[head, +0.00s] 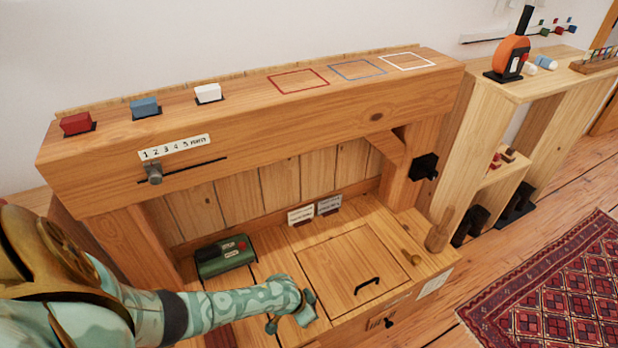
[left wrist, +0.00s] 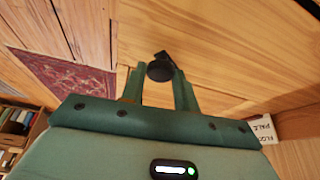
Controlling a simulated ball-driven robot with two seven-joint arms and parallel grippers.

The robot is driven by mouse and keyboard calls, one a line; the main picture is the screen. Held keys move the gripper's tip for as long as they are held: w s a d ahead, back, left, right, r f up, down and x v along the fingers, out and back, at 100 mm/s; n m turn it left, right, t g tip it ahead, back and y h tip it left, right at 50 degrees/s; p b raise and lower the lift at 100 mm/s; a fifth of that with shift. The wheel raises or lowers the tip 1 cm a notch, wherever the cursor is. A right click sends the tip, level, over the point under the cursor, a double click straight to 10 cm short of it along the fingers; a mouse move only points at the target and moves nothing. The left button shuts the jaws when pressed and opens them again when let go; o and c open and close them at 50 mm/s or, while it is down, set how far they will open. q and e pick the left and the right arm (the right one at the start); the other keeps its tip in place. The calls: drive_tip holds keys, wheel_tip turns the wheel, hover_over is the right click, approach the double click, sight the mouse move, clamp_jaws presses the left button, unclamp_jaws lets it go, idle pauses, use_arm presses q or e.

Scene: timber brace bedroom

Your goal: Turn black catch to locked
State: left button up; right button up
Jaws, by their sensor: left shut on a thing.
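The black catch (left wrist: 160,68) shows in the left wrist view as a round black piece with a small lever. It sits between the fingertips of my left gripper (left wrist: 158,80), which is shut on it. In the head view my left gripper (head: 292,318) is low at the front of the wooden bench, left of the hatch, and what it holds cannot be made out there. A small black knob (head: 388,322) shows on the bench front, right of the gripper. I cannot tell whether it is the same piece. My right gripper is not in view.
A hatch (head: 330,255) with a black handle (head: 367,285) lies in the bench top. A green box (head: 222,257) stands behind my left arm. A thick beam (head: 250,130) spans above. A black block (head: 424,167) is on the right post. A patterned rug (head: 560,290) lies on the right.

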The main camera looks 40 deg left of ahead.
use_arm(q)
drive_tip(key=shift+a+f+m+h+b, duration=0.1)
drive_tip(key=shift+f+m+h+b, duration=0.15)
drive_tip(key=shift+m, duration=0.25)
drive_tip(key=shift+a+f+m+h+b, duration=0.15)
drive_tip(key=shift+m+b, duration=0.15)
drive_tip(key=shift+m, duration=0.2)
drive_tip(key=shift+m+g+h+b, duration=0.3)
drive_tip(key=shift+m+g+b, duration=0.1)
drive_tip(key=shift+m+b, duration=0.45)
drive_tip(key=m+b, duration=0.2)
drive_tip(key=shift+m+g+h, duration=0.35)
drive_tip(key=shift+g+h, duration=0.05)
drive_tip(key=m+b, duration=0.1)
drive_tip(key=m, duration=0.1)
drive_tip(key=m+g+b, duration=0.1)
drive_tip(key=b, duration=0.1)
drive_tip(key=shift+w+r+m+h, duration=0.2)
drive_tip(key=shift+m+h, duration=0.1)
drive_tip(key=shift+m, duration=0.1)
drive_tip(key=shift+r, duration=0.1)
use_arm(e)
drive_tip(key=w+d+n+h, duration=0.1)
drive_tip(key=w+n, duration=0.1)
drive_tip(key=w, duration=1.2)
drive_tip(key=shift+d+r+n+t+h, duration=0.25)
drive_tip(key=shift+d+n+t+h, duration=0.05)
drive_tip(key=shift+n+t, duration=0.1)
